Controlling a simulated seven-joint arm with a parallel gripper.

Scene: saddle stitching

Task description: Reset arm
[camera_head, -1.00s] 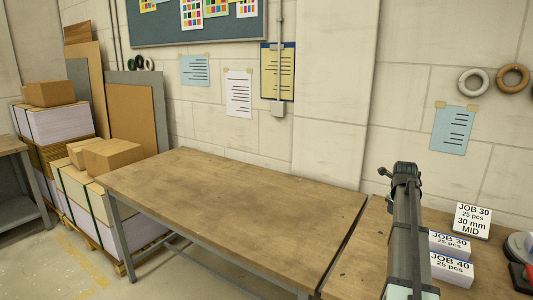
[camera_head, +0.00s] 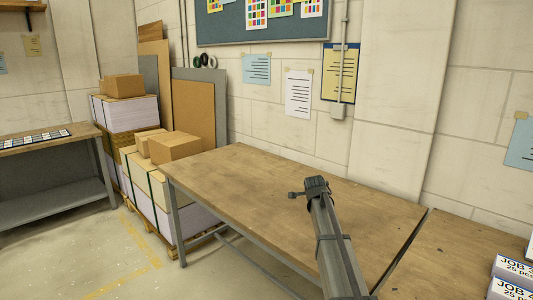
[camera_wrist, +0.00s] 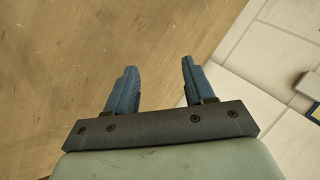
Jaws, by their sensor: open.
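My gripper (camera_wrist: 158,80) is open and empty in the wrist view, its two blue fingers apart with nothing between them. Behind the fingers the wrist view shows the wooden table top and the pale wall. In the head view my arm reaches up from the bottom over the bare wooden table (camera_head: 235,170); its fingertips are not clear there.
Stacks of JOB boxes (camera_head: 512,275) stand on the right-hand table (camera_head: 450,265). Cardboard boxes (camera_head: 175,147) and paper stacks stand on a pallet left of the table. A grey-legged bench (camera_head: 50,140) is at far left. The middle table is clear.

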